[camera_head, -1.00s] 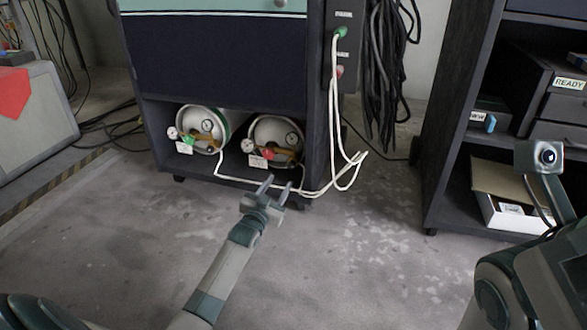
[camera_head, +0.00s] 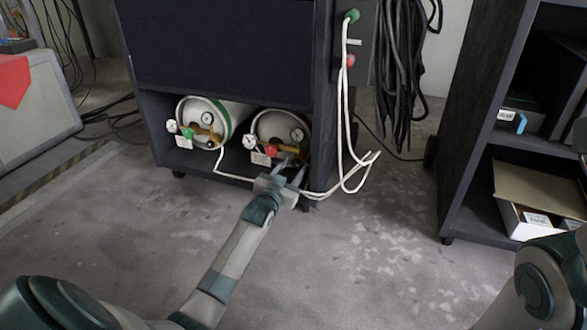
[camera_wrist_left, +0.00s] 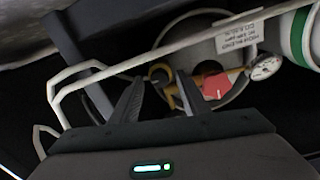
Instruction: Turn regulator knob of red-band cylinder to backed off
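The red-band cylinder (camera_head: 268,122) lies in the right half of the cabinet's low bay, its round end facing out; no red band can be made out. Its red regulator knob (camera_head: 271,151) sits on brass fittings, with gauges and a white tag. In the left wrist view the red knob (camera_wrist_left: 215,87) is right of the fingers, beside a gauge (camera_wrist_left: 265,67). My left gripper (camera_head: 289,168) is open at the bay's front, just right of and below the knob. Its fingers (camera_wrist_left: 160,88) are apart with nothing seen held between them. My right gripper is out of view.
A green-band cylinder (camera_head: 228,120) with a green knob (camera_head: 187,133) lies to the left. A white hose (camera_head: 343,120) hangs from the cabinet and runs along the bay's front, close to my left gripper. A dark shelf (camera_head: 470,110) stands right. The floor before the cabinet is clear.

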